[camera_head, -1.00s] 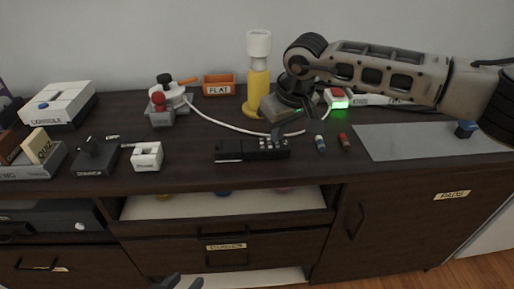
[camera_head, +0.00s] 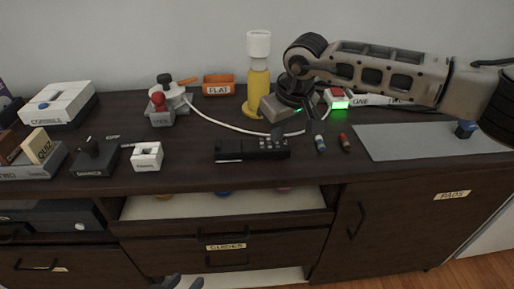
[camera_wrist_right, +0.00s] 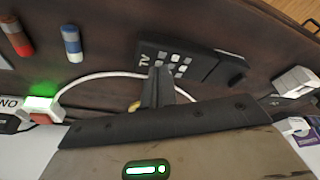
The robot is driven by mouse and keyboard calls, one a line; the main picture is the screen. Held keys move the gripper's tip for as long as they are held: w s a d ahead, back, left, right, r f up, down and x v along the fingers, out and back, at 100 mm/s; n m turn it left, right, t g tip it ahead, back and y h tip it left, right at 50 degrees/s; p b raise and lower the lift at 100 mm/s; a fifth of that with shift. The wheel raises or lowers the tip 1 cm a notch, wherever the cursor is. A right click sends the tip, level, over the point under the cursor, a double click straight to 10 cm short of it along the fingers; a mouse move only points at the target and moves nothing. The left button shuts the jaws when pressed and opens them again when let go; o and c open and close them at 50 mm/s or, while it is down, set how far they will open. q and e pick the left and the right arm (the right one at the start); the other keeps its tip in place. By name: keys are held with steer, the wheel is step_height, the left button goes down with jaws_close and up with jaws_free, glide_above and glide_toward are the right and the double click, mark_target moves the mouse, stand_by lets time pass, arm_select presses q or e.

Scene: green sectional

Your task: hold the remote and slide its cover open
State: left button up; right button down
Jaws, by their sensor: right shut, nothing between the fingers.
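The black remote (camera_head: 235,153) lies flat near the front edge of the dark cabinet top. Pale buttons and a "TV" mark show on it in the right wrist view (camera_wrist_right: 178,62). A plainer black section adjoins the buttons there; I cannot tell how far the cover has slid.
A blue-and-white battery (camera_head: 320,143) and a red one (camera_head: 345,142) lie right of the remote. A white cable (camera_head: 230,123) curves behind it. A white block (camera_head: 147,156) stands left. A grey mat (camera_head: 410,143) lies right.

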arm_select(q)
steer(key=shift+s+f, duration=0.15)
steer(key=shift+f+b, duration=0.25)
steer(key=shift+b, duration=0.15)
steer(key=shift+c, duration=0.3)
stand_by(1.1)
